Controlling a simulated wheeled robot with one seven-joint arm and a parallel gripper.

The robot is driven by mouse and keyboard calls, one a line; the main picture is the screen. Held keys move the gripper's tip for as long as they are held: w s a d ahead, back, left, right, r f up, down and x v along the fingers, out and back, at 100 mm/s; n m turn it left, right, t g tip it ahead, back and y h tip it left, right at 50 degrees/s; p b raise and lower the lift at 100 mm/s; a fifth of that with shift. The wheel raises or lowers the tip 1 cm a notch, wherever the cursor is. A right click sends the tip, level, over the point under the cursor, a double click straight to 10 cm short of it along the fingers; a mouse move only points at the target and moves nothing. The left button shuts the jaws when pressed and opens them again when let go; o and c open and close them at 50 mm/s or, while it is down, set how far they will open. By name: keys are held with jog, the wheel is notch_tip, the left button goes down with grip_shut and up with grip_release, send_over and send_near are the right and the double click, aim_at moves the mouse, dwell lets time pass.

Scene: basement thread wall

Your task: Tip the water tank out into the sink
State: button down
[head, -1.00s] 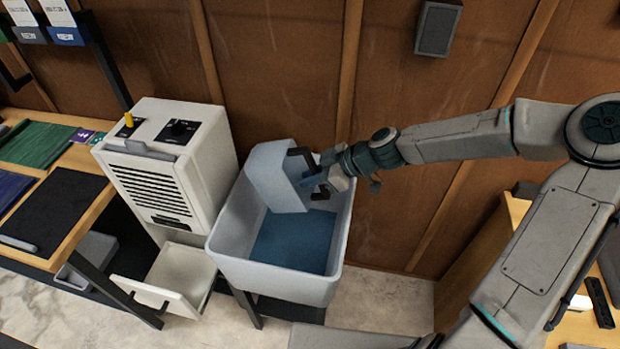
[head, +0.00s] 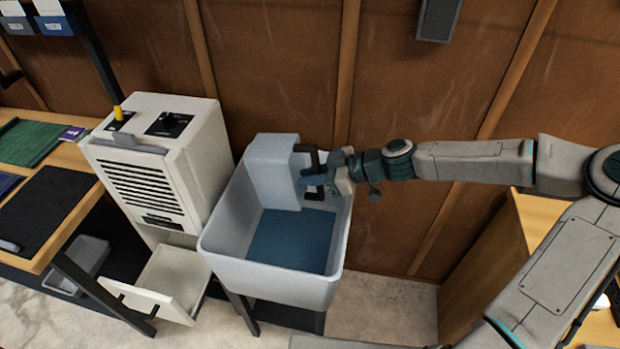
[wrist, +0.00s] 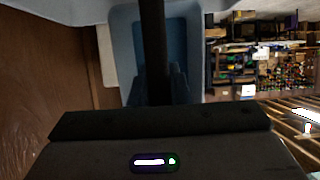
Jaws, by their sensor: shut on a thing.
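The water tank (head: 272,170) is a pale blue-grey box with a dark handle (head: 311,165) on its right side. My gripper (head: 317,182) is shut on the handle and holds the tank over the back left part of the sink. The tank's long sides look near vertical in the head view; its opening is hidden. The sink (head: 262,285) is a pale grey tub on dark legs, with a flat blue area, apparently water, inside. In the wrist view the dark handle (wrist: 153,45) runs up from between my fingers (wrist: 160,90).
A white dehumidifier-like unit (head: 150,170) stands left of the sink, with an open drawer (head: 168,285) below. A workbench (head: 60,215) stands at far left. A brown panelled wall (head: 410,90) is close behind the sink. Floor shows right of the sink.

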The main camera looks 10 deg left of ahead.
jog(key=shift+f+y+b, duration=0.85)
jog(key=shift+y+b, duration=0.35)
jog(key=shift+b, duration=1.65)
jog(key=shift+y+b, duration=0.3)
jog(key=shift+b, duration=0.4)
